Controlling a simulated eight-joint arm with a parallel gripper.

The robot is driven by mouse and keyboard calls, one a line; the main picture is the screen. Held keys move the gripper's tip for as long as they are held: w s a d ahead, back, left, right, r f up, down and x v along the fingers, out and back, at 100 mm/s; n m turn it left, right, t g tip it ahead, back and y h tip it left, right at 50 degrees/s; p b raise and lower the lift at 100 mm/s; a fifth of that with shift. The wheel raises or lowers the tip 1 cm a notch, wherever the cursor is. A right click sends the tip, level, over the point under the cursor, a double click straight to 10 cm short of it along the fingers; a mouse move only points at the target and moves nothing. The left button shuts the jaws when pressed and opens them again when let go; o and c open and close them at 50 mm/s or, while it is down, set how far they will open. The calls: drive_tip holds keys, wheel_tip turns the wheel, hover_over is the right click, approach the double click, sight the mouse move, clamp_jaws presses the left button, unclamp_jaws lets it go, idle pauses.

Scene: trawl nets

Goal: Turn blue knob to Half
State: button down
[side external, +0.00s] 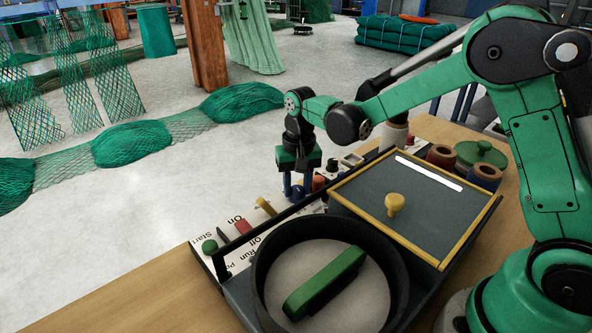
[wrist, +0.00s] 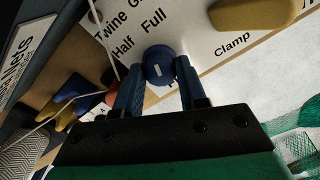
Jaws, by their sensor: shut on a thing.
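The blue knob (wrist: 160,66) is round with a short white mark on its face. It sits on a white panel with the printed words "Twine", "Half" and "Full" beside it. My gripper (wrist: 159,77) has one blue finger on each side of the knob and is shut on it. In the side external view my gripper (side external: 298,184) points down at the panel, and its fingers largely hide the blue knob (side external: 297,193). I cannot tell for certain which word the white mark points to.
A green knob (side external: 209,246), a red control (side external: 243,226) and a yellow control (side external: 265,207) line the panel to the left. A red knob (side external: 318,183) is close on the right. A yellow-framed lid (side external: 440,215) and a black round pan (side external: 262,285) lie nearer my base.

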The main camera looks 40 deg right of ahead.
sight(297, 187)
drive_tip(key=n, duration=0.6)
drive_tip(key=shift+w, duration=0.1)
drive_tip(key=n, duration=0.6)
drive_tip(key=shift+n, duration=0.3)
idle(0.3)
drive_tip(key=shift+c, duration=2.4)
unclamp_jaws()
drive_tip(key=shift+r, duration=0.15)
drive_tip(key=shift+d+r, duration=0.1)
drive_tip(key=shift+r, duration=2.6)
